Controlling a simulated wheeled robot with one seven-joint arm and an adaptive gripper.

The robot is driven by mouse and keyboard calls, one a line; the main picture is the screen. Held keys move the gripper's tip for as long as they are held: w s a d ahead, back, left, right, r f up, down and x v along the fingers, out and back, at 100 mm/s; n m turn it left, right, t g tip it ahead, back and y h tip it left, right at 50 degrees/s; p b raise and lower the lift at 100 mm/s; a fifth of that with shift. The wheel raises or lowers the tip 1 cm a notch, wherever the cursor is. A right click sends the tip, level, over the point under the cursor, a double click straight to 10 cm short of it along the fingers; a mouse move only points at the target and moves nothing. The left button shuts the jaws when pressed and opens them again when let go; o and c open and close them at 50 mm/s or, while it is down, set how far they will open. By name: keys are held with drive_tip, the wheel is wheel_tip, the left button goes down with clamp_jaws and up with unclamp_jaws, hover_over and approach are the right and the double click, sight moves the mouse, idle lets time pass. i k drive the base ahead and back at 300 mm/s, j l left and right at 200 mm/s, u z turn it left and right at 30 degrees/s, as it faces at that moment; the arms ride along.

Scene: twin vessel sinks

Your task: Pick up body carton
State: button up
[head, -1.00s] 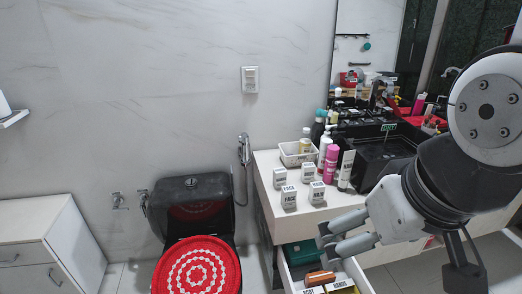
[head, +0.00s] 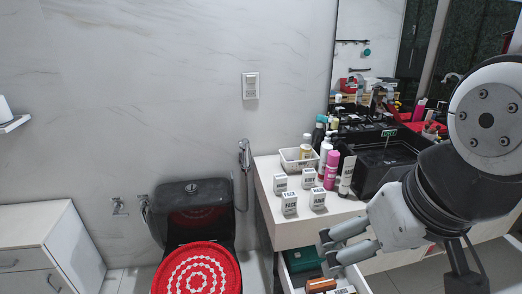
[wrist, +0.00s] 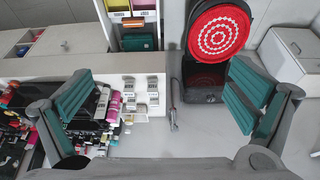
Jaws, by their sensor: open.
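Several small white cartons stand upright on the white counter (head: 265,168). The back-right one (head: 309,178) seems to read BODY, though the print is small; it appears to be the lower-left carton in the wrist view (wrist: 129,103). A FACE carton (head: 289,204) and another carton (head: 318,200) stand in front of it, and one more (head: 280,184) is to its left. My gripper (head: 330,247) is open and empty, in front of the counter and over the open drawer. In the wrist view its fingers are spread wide on either side of the cartons.
A pink bottle (head: 331,170), a white tube (head: 347,175) and a white basket (head: 298,159) crowd the cartons' back and right. A black sink (head: 385,163) lies further right. The open drawer (head: 286,274) holds boxes. The toilet (head: 190,205) with its red cover stands left.

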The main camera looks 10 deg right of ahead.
sight(309, 175)
drive_tip(key=i+j+z, duration=0.55)
drive_tip(key=i+j, duration=0.15)
